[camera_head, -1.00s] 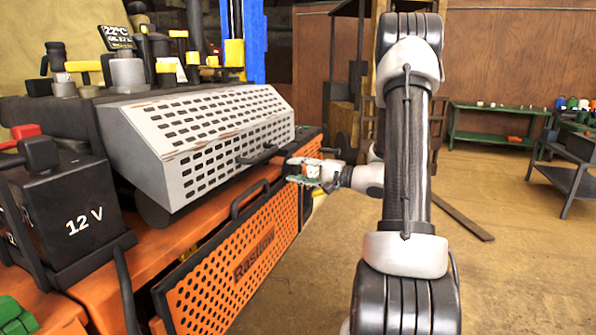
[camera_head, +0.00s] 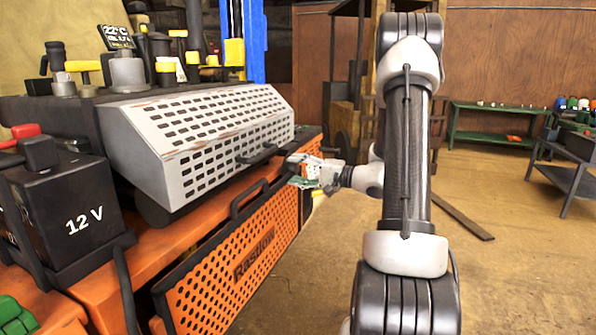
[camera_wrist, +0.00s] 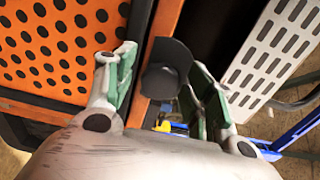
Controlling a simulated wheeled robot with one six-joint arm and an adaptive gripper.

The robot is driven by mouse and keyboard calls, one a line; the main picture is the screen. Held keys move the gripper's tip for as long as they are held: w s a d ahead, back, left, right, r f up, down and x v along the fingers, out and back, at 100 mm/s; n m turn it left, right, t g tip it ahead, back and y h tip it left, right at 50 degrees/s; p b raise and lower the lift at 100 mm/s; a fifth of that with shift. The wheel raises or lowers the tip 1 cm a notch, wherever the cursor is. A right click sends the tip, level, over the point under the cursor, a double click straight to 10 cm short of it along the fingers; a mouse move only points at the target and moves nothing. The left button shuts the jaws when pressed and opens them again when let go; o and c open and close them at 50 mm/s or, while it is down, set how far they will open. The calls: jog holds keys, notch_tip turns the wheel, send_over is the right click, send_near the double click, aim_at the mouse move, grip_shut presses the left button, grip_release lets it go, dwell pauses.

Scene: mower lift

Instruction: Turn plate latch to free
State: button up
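In the wrist view a dark latch (camera_wrist: 165,80), with a rounded flap and a blocky knob, sits on the orange frame edge beside the orange perforated plate (camera_wrist: 65,50). My gripper (camera_wrist: 162,62) has its two green-padded fingers apart, one on each side of the latch. A gap shows between the left finger and the knob; the right finger is very near it, and contact there is unclear. In the head view my gripper (camera_head: 292,172) is at the far upper end of the orange plate (camera_head: 240,262). The latch is hidden there behind the gripper.
The grey slotted guard (camera_head: 205,130) overhangs the plate, with a dark handle (camera_head: 257,155) close to my gripper. A black 12 V battery (camera_head: 65,205) stands at the left. A green bench (camera_head: 490,125) is far right. Open floor lies to the right.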

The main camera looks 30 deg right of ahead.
jog(key=v, duration=1.2)
dwell(0.5)
